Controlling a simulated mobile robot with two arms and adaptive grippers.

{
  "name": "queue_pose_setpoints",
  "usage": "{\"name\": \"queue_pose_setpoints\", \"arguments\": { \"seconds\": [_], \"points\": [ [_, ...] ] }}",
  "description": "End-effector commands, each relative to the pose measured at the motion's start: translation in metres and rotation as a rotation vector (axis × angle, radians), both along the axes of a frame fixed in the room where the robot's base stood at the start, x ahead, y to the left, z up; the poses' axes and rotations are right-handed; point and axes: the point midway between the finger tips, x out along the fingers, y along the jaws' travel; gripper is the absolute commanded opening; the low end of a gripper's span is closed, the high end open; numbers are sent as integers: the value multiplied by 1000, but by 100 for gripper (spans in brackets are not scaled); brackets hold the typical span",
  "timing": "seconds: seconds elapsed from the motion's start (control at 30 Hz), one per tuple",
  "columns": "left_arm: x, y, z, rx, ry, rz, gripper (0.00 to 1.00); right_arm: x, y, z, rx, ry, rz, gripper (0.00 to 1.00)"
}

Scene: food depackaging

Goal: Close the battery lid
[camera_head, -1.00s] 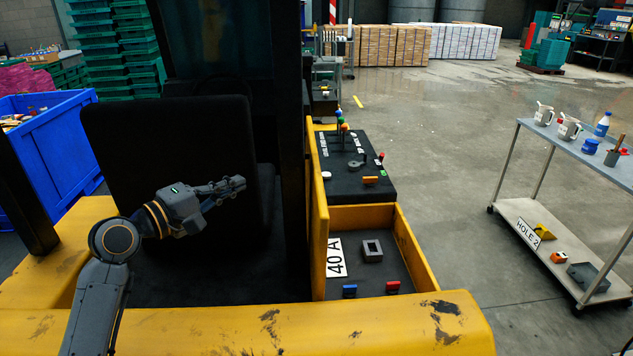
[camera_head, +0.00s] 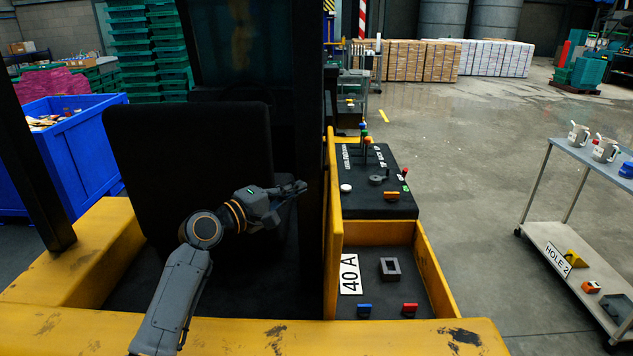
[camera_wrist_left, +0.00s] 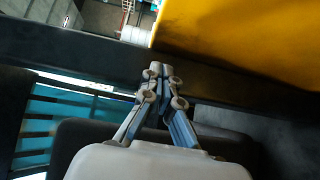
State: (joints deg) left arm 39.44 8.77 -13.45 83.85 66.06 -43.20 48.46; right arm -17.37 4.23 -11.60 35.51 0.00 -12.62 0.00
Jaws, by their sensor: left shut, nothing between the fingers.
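The battery lid (camera_head: 334,205) is a yellow panel standing upright along the left side of the open battery compartment (camera_head: 428,265). The compartment holds a grey square socket (camera_head: 390,268), a "40 A" label (camera_head: 350,274), a blue block (camera_head: 364,309) and a red block (camera_head: 409,309). My left gripper (camera_head: 303,187) is shut and empty, to the left of the lid and apart from it, over the seat area. In the left wrist view my left gripper (camera_wrist_left: 160,72) has its fingertips together, with a yellow surface beyond at upper right. My right gripper is not in view.
A black post (camera_head: 320,130) stands beside the lid, close to my left gripper. A black seat back (camera_head: 190,155) is behind my left arm. The black control panel (camera_head: 374,215) with levers adjoins the compartment. A cart (camera_head: 560,235) stands on the right, with clear floor between.

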Motion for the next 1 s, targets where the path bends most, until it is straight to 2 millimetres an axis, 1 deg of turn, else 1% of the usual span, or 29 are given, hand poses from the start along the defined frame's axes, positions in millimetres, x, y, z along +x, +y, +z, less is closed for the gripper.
{"name": "queue_pose_setpoints", "arguments": {
  "seconds": [0.03, 0.07, 0.1, 0.2, 0.33, 0.47, 0.8, 1.0],
  "points": [
    [6, -8, 3, -1, 1, -1, 0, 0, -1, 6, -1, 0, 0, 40],
    [10, -11, 3, -1, 2, -1, 0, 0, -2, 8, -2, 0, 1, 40],
    [7, -19, 4, -1, 2, -3, 0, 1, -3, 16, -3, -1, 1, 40],
    [7, -33, 2, 1, 2, -1, 0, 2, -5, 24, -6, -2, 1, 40],
    [7, -43, 0, 0, 1, 0, 0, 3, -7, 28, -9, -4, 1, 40],
    [7, -47, -2, 1, 0, 0, 0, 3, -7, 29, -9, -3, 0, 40],
    [8, -47, -3, 1, 0, 1, 0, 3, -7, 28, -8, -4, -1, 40],
    [18, -48, -4, 0, -1, 0, 0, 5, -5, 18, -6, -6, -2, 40]
  ]
}}
